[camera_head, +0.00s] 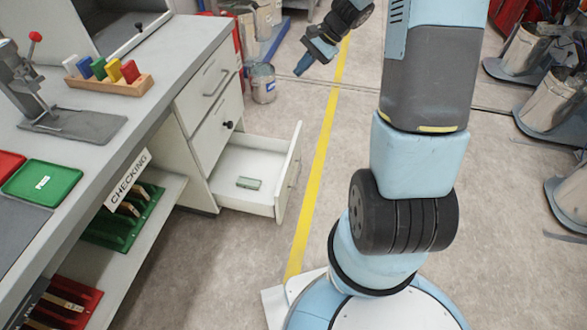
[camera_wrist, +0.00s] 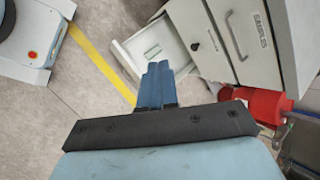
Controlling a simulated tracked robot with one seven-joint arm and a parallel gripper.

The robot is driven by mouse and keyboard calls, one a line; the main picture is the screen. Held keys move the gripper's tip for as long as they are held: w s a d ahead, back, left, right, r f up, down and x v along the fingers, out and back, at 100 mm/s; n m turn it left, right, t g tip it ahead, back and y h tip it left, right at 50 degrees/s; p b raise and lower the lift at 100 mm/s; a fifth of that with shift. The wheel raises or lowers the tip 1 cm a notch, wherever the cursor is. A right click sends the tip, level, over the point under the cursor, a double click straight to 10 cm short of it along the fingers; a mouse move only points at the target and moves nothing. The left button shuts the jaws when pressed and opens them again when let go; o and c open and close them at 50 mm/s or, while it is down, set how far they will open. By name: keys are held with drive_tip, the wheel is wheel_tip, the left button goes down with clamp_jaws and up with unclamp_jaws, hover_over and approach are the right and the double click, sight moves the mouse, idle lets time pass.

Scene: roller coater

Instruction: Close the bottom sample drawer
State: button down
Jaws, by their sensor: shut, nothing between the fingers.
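The bottom sample drawer (camera_head: 288,187) of the grey bench is pulled well out, with a small green block (camera_head: 248,183) lying in it. In the wrist view the open drawer (camera_wrist: 127,60) lies beyond my fingertips, with the block (camera_wrist: 152,51) in it. My gripper (camera_head: 302,69) is above and behind the drawer in the head view, apart from it, over the floor. Its blue fingers (camera_wrist: 158,66) are together and empty. The drawers above (camera_head: 218,130) are closed.
A grey bucket (camera_head: 263,84) stands on the floor by the bench's far end. A red container (camera_wrist: 262,105) is beside the cabinet in the wrist view. A yellow floor line (camera_head: 318,170) runs past the drawer. The floor in front of the drawer is clear.

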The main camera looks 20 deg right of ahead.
drive_tip(key=w+d+f+m+t+y, duration=0.1)
drive_tip(key=w+d+f+m, duration=0.1)
drive_tip(key=f, duration=0.6)
drive_tip(key=w+d+f+m, duration=0.1)
drive_tip(key=d+f+m, duration=0.15)
drive_tip(key=f, duration=0.55)
drive_tip(key=w+d+f+m+t+y, duration=0.1)
drive_tip(key=w+f+m, duration=0.15)
drive_tip(key=f, duration=0.55)
drive_tip(key=s+d+f+m, duration=0.1)
drive_tip(key=s+f+m, duration=0.1)
drive_tip(key=f, duration=0.6)
drive_tip(key=s+d+f+m+t, duration=0.1)
drive_tip(key=s+f+m, duration=0.15)
drive_tip(key=f, duration=0.45)
drive_tip(key=s+d+f+m, duration=0.1)
drive_tip(key=d+f+m, duration=0.15)
drive_tip(key=f, duration=0.55)
approach(287, 170)
drive_tip(key=shift+h, duration=0.3)
drive_tip(key=x, duration=0.5)
drive_tip(key=shift+f, duration=0.5)
drive_tip(key=shift+w+a, duration=0.25)
drive_tip(key=shift+a, duration=0.15)
drive_tip(key=shift+w, duration=0.1)
